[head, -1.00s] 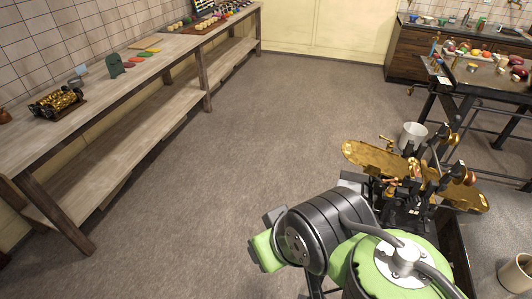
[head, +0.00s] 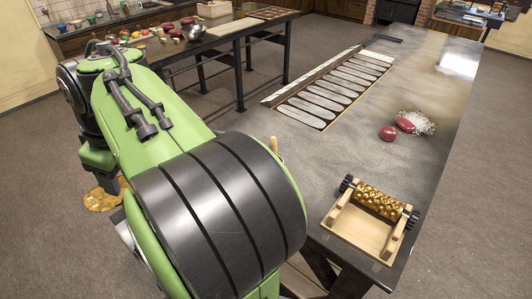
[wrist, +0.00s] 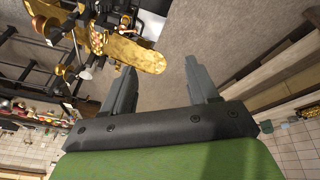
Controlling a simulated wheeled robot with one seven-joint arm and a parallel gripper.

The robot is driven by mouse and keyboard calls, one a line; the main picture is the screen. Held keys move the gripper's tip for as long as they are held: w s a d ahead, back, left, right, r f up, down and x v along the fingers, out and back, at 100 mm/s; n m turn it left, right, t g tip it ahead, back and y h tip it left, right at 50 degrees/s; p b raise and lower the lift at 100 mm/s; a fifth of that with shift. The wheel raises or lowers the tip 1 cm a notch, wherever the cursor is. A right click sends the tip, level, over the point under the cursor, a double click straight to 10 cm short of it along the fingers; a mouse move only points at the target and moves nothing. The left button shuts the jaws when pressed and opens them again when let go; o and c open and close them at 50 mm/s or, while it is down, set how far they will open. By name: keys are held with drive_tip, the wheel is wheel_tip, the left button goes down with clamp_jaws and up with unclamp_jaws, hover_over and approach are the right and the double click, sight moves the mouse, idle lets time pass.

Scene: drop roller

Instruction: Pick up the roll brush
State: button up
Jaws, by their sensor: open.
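I cannot clearly make out a roll brush. A small wooden handle-like piece (head: 273,149) stands up at the table's near left edge in the head view, mostly hidden behind my arm; I cannot tell what it belongs to. My gripper (wrist: 160,64) shows in the wrist view, its two grey fingers apart with nothing between them. It hangs over the floor, with a brass machine beyond it.
A dark table (head: 420,75) runs away at the right. It bears a wooden frame with a gold patterned roller (head: 380,201), red lumps (head: 388,133), white granules (head: 424,124) and a slatted tray (head: 310,110). Another table (head: 235,45) stands behind. The dark table's middle is clear.

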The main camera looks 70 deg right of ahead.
drive_tip(key=s+d+f+n+g+p, duration=0.1)
drive_tip(key=s+d+g+p, duration=0.15)
drive_tip(key=d, duration=1.15)
drive_tip(key=s+d+n+g+p, duration=0.1)
drive_tip(key=s+d+p, duration=0.2)
drive_tip(key=d, duration=1.1)
drive_tip(key=s+d+f+n+g+p, duration=0.1)
drive_tip(key=s+d+f, duration=0.2)
drive_tip(key=s+d, duration=0.25)
drive_tip(key=s+d+f+g, duration=0.1)
drive_tip(key=s+d+f, duration=0.25)
drive_tip(key=s, duration=0.25)
drive_tip(key=shift+n, duration=0.3)
drive_tip(key=f+b, duration=0.1)
drive_tip(key=f, duration=0.2)
drive_tip(key=s+f+b, duration=0.1)
drive_tip(key=f, duration=0.2)
drive_tip(key=d+f+b, duration=0.1)
drive_tip(key=f, duration=0.2)
drive_tip(key=shift+s+f, duration=0.25)
drive_tip(key=shift+f, duration=0.15)
drive_tip(key=f, duration=0.5)
drive_tip(key=shift+s, duration=0.25)
drive_tip(key=shift+s+d+f, duration=0.1)
drive_tip(key=shift+f, duration=0.2)
drive_tip(key=shift+c, duration=0.7)
clamp_jaws()
